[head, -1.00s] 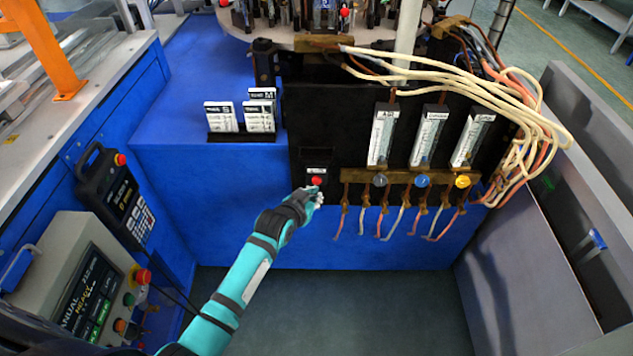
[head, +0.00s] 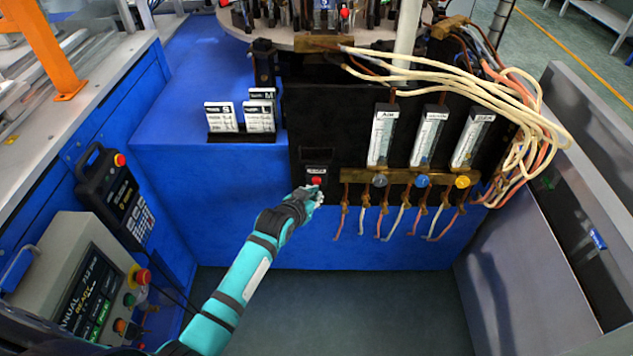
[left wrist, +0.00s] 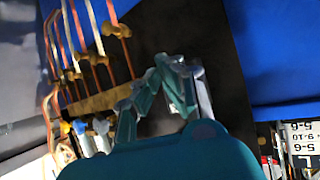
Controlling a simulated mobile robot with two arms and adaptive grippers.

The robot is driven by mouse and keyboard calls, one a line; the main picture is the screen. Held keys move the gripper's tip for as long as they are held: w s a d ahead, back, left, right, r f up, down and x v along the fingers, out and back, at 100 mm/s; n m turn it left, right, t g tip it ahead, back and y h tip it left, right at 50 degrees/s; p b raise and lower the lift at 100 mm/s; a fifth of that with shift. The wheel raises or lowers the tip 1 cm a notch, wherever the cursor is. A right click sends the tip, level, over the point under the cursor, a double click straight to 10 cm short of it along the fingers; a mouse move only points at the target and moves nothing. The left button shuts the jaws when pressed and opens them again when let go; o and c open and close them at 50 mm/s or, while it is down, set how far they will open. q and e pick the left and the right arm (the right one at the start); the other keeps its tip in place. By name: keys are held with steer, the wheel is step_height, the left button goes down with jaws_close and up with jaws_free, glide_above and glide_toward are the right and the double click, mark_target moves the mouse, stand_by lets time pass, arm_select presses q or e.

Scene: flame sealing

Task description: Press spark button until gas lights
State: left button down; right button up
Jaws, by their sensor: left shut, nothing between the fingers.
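The red spark button (head: 317,181) sits on the black panel (head: 297,110), under a small white label. My left gripper (head: 317,192) is at the panel just below and in front of the button, its fingertips at or very near it. I cannot tell whether they touch or press it. In the left wrist view the closed fingers (left wrist: 165,75) point at the dark panel, with nothing between them, and the button is hidden there. My right gripper does not show. No flame can be made out.
Right of the button is a brass manifold (head: 408,176) with grey, blue and yellow knobs and hanging hoses. Three flow meters stand above it. Label cards (head: 221,117) stand on the blue cabinet (head: 200,170). A control box (head: 80,280) is at lower left.

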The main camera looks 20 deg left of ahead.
arm_select(q)
steer(key=shift+w+a, duration=0.1)
steer(key=shift+w, duration=0.15)
steer(key=shift+w+a, duration=0.15)
steer(key=shift+w, duration=0.4)
stand_by(0.9)
steer(key=shift+s, duration=0.1)
steer(key=shift+s+d+p, duration=0.3)
steer(key=shift+s+p, duration=0.45)
steer(key=shift+s, duration=0.1)
